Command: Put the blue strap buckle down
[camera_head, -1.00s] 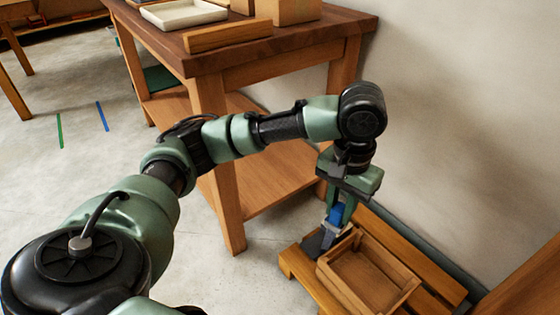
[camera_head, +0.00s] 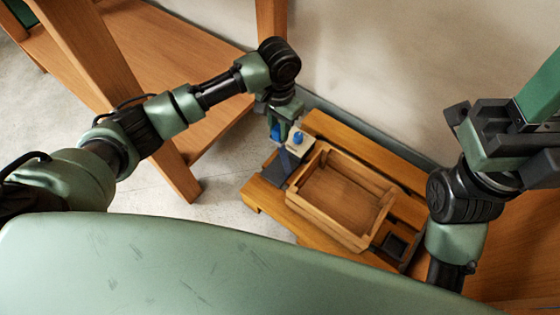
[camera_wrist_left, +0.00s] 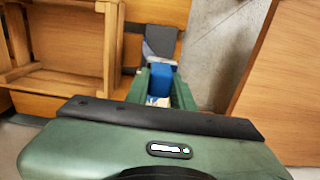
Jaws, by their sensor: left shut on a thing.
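My left gripper (camera_head: 284,138) points down over the left end of a low slatted wooden seat (camera_head: 255,195). It is shut on the blue strap buckle (camera_head: 276,131), which is partly hidden by the fingers. In the left wrist view the blue buckle (camera_wrist_left: 160,80) shows between the green fingers (camera_wrist_left: 162,88), with a grey strap piece (camera_wrist_left: 160,42) beyond it. A small pale part with a blue top (camera_head: 297,138) shows beside the fingers. I cannot tell whether the buckle touches the seat. My right gripper (camera_head: 510,125) is raised at the right; its jaws are unclear.
An open, empty wooden crate (camera_head: 345,235) stands on the seat, just right of the left gripper. A small dark square piece (camera_head: 393,245) lies at its right. A wooden table leg (camera_head: 180,178) and lower shelf (camera_head: 150,60) stand left. The wall (camera_head: 390,60) is close behind.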

